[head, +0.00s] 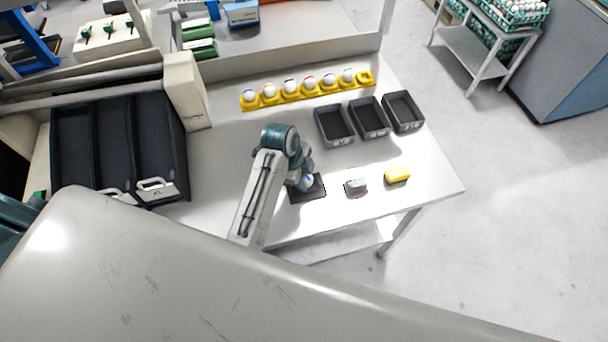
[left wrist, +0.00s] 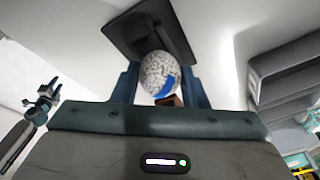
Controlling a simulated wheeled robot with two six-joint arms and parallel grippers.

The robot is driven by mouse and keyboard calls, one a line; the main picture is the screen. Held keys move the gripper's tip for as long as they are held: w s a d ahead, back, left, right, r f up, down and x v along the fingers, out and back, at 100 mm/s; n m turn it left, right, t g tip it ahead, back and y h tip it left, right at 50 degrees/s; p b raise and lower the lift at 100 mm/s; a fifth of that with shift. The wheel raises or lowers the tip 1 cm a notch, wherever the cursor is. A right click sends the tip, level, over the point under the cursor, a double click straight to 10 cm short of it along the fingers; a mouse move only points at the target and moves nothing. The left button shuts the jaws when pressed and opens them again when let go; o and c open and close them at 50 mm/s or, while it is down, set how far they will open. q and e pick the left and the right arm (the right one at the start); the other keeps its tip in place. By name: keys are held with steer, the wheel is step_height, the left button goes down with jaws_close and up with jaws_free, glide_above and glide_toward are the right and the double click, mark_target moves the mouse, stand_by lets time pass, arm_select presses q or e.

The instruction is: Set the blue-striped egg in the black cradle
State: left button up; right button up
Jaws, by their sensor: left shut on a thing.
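The blue-striped egg (left wrist: 158,72) is white and speckled, with a blue band. My left gripper (left wrist: 160,80) is shut on it, one finger on each side. The black cradle (left wrist: 128,30) is a dark plate with a raised middle, just beyond the egg in the left wrist view. In the head view the cradle (head: 314,193) lies near the table's front edge, and my left gripper (head: 304,182) is over its left part. My arm hides part of the cradle there. I cannot tell whether the egg touches the cradle.
A yellow rack (head: 298,96) holds several eggs at the back of the table. Three dark bins (head: 337,140) stand in front of its right part. A grey block (head: 356,187) and a yellow block (head: 397,175) lie right of the cradle. Large black bins (head: 120,150) stand left.

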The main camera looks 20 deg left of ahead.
arm_select(q)
steer(key=shift+f, duration=0.5)
steer(key=o, duration=0.7)
steer(key=shift+r, duration=0.1)
steer(key=shift+a+r+b, duration=0.15)
steer(key=shift+r+b, duration=0.15)
steer(key=b+v, duration=0.1)
steer(key=v, duration=0.9)
steer(key=shift+s+b, duration=0.1)
steer(key=shift+b, duration=0.25)
